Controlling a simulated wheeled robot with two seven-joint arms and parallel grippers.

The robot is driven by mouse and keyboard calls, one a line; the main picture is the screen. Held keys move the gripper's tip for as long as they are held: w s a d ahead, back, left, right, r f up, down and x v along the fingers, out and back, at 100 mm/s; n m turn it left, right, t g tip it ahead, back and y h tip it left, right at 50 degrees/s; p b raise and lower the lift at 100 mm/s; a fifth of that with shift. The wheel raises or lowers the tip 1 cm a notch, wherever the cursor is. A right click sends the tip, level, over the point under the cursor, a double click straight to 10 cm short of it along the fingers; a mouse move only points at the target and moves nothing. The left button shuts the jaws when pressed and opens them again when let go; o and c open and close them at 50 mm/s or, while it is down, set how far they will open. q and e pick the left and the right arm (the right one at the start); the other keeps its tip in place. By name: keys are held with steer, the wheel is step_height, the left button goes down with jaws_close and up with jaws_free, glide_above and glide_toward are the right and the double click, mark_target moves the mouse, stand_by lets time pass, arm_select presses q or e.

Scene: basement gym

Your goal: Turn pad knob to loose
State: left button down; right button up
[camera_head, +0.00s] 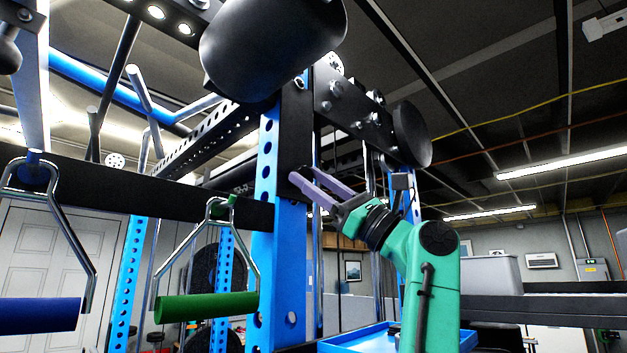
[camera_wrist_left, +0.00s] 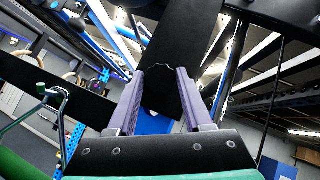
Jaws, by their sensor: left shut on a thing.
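My left gripper (camera_head: 303,178), on a green arm, reaches up to the black upright bracket of the rack. In the left wrist view its two purple fingers (camera_wrist_left: 162,88) are shut on a dark knob with a scalloped rim (camera_wrist_left: 161,92), one finger on each side. In the head view the knob is mostly hidden at the fingertips against the black bracket (camera_head: 294,130). A large black roller pad (camera_head: 270,45) hangs above the gripper, and a second black pad (camera_head: 413,134) sits to the right. I cannot read any loose or tight marking. My right gripper is not in view.
A blue perforated upright (camera_head: 264,230) stands just left of the gripper. A green-grip handle (camera_head: 207,307) and a blue-grip handle (camera_head: 40,315) hang at the left. A blue tray (camera_head: 350,343) lies below. A grey bin (camera_head: 487,274) on a shelf is at right.

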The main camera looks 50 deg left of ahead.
arm_select(q)
steer(key=c, duration=0.5)
jaws_free()
steer(key=shift+c, duration=0.2)
steer(key=shift+o, duration=1.2)
steer(key=shift+a, duration=0.25)
steer(key=b+v, duration=0.4)
steer(key=v, duration=1)
steer(key=shift+d+f, duration=0.2)
steer(key=shift+d, duration=0.05)
steer(key=shift+w, duration=0.15)
